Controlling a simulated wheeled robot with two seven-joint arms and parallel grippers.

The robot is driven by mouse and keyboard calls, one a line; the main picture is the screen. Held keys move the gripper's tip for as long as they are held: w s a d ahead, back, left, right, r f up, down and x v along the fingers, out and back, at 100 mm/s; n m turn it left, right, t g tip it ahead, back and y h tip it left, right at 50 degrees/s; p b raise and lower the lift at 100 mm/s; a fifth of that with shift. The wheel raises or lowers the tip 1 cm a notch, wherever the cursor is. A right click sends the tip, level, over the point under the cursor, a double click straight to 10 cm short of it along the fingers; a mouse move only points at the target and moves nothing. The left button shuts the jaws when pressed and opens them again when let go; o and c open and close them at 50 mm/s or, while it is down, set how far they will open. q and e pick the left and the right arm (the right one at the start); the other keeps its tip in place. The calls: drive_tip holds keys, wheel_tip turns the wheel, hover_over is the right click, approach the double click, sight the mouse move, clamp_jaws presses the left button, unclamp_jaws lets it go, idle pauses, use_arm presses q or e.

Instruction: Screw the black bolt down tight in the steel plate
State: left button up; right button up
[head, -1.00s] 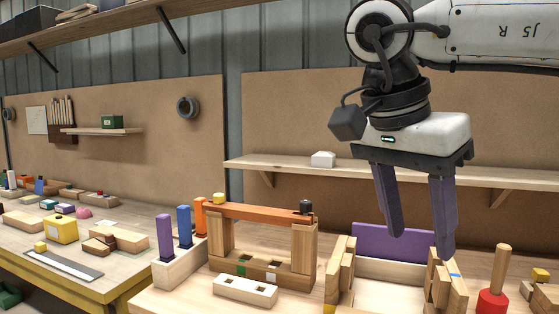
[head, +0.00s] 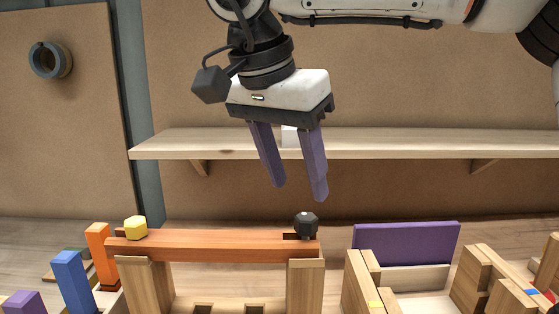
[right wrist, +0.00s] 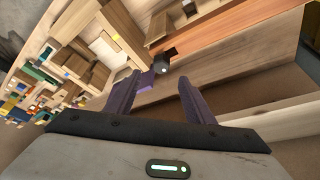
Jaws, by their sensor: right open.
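A black bolt (head: 306,224) stands at the right end of a reddish-orange wooden beam (head: 210,244), its dark head showing above the wood. It also shows in the right wrist view (right wrist: 163,64), just beyond and between the fingertips. My right gripper (head: 300,193) has two purple fingers, open and empty, pointing down a little above the bolt and not visibly touching it. I cannot make out a steel plate; only a small dark strip shows beside the bolt. My left gripper is not in view.
A yellow hex-headed bolt (head: 135,227) stands at the beam's left end. Orange, blue and purple blocks stand to the left. A shelf (head: 380,143) runs behind my gripper.

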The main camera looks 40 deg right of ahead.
sight(306, 216)
drive_tip(key=x, duration=0.6)
drive_tip(key=shift+w+d+f+b, duration=0.1)
drive_tip(key=shift+d+f+b, duration=0.2)
drive_tip(key=shift+f, duration=0.5)
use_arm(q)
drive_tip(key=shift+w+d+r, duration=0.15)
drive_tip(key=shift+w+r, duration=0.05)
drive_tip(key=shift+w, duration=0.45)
